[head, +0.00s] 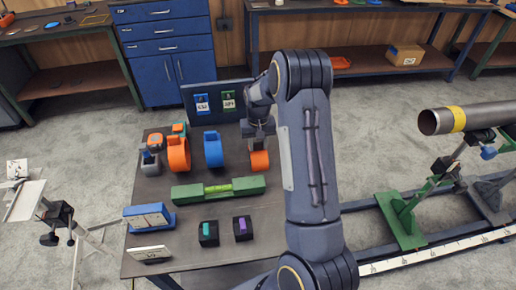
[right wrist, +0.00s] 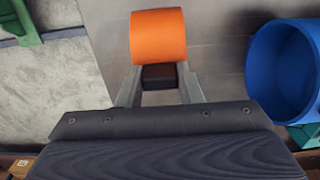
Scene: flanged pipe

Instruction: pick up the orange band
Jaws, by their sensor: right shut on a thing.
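My right gripper (head: 258,138) points down over the right back part of the dark table (head: 222,222). In the right wrist view, its two fingers (right wrist: 159,78) are shut on the dark block of an orange band (right wrist: 158,36). The band's wide orange loop sticks out beyond the fingertips. In the head view this orange band (head: 259,160) is partly hidden by the gripper and arm; I cannot tell whether it touches the table. A second, larger orange band (head: 178,154) stands at the left. My left gripper is not in view.
A blue band (head: 213,149) stands between the orange ones; it also shows in the right wrist view (right wrist: 285,70). A green level (head: 218,189) lies in front. Small black boxes (head: 209,233) sit nearer. A steel pipe (head: 470,117) rests on stands at the right.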

